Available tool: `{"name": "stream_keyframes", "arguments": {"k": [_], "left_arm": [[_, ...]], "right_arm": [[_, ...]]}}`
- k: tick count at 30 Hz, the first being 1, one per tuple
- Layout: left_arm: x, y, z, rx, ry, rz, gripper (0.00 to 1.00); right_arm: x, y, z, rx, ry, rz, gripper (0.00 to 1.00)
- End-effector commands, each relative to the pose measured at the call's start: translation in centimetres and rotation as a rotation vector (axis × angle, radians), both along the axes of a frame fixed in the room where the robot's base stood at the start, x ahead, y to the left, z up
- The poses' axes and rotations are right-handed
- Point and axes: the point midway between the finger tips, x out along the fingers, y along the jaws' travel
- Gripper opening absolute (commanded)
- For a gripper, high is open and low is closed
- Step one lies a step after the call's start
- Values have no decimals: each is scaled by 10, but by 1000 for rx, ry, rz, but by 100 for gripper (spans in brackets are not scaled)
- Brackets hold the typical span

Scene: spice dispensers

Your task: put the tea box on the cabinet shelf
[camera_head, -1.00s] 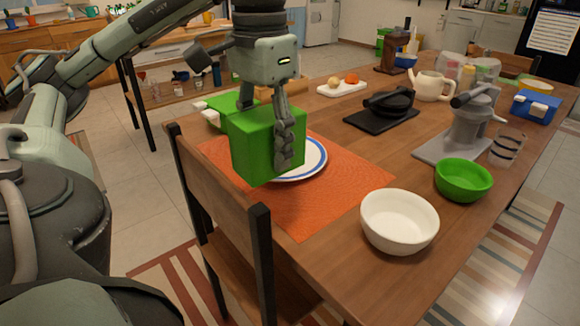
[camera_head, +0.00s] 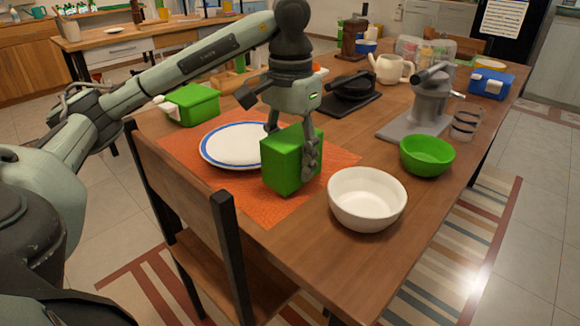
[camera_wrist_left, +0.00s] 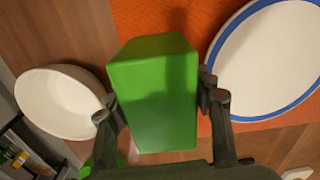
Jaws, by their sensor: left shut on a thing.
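The tea box looks like a plain green block (camera_head: 287,160) in the head view. My left gripper (camera_head: 292,145) is shut on it, with one finger on each side. The box is over the orange placemat, between the plate and the white bowl; I cannot tell whether its bottom touches the mat. In the left wrist view the green box (camera_wrist_left: 155,95) fills the middle between the fingertips (camera_wrist_left: 157,100). My right gripper is not in view. No cabinet shelf can be clearly made out.
A white plate with a blue rim (camera_head: 225,147) lies on the orange placemat (camera_head: 220,188). A white bowl (camera_head: 367,200) and a green bowl (camera_head: 428,155) stand right of the box. A green lidded container (camera_head: 192,104) is at the mat's far left. A wooden chair (camera_head: 185,195) stands at the near edge.

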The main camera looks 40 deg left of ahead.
Motion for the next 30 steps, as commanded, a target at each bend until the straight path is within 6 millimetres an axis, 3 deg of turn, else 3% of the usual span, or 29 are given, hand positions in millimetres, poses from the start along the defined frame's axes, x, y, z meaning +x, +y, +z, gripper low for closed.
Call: {"name": "stream_keyframes", "arguments": {"k": [4, 18, 19, 24, 30], "left_arm": [[0, 1, -13, 1, -2, 1, 3], [0, 0, -16, 0, -3, 1, 3], [0, 0, -17, 0, -2, 1, 53], [0, 0, -16, 0, -1, 1, 73], [0, 0, -16, 0, -1, 1, 73]], "right_arm": [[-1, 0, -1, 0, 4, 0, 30], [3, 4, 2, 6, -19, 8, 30], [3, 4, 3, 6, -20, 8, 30], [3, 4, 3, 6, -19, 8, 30], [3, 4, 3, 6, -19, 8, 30]]}}
